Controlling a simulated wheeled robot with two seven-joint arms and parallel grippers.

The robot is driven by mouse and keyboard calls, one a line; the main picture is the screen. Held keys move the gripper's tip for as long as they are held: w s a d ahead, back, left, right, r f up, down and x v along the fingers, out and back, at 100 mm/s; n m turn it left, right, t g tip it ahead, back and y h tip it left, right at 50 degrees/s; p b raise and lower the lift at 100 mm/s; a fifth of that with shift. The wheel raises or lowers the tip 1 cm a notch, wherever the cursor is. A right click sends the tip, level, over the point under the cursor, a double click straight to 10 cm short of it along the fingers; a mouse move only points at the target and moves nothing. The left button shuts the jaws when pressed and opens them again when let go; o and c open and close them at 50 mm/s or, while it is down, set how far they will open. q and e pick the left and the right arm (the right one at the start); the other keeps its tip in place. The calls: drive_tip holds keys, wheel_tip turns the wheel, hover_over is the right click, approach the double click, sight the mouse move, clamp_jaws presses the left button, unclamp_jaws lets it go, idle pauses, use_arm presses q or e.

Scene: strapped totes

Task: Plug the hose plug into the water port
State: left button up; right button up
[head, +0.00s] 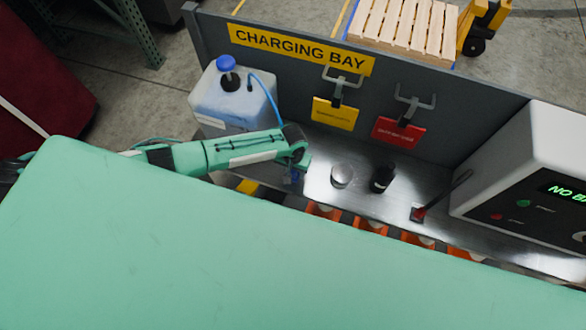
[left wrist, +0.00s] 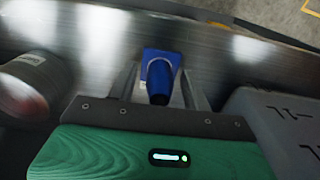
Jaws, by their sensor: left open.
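A blue plug (left wrist: 160,80) stands between the fingers of my left gripper (left wrist: 160,92) in the left wrist view. The gripper is open, with a finger on each side of the plug; contact cannot be told. In the head view my left gripper (head: 294,176) is low over the left part of the metal bench, with a small bit of blue (head: 291,179) at its tip. A blue hose (head: 268,92) runs from the white water jug (head: 232,106) down behind my left arm. I cannot make out the water port. My right gripper is not in view.
The metal bench (head: 318,185) bears a silver cylinder (head: 342,175), a black cylinder (head: 382,179), a red-based brush (head: 420,213) and a charger box (head: 535,180). Orange parts (head: 370,226) line its front edge. A grey panel (head: 300,87) with yellow and red tags stands behind.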

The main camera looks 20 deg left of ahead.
use_arm(q)
drive_tip(key=shift+p, duration=0.3)
idle(0.4)
clamp_jaws()
drive_tip(key=shift+r, duration=0.1)
drive_tip(key=shift+r+p, duration=1.5)
drive_tip(key=shift+p, duration=0.1)
drive_tip(key=shift+r+p, duration=1.4)
drive_tip(key=shift+r, duration=0.05)
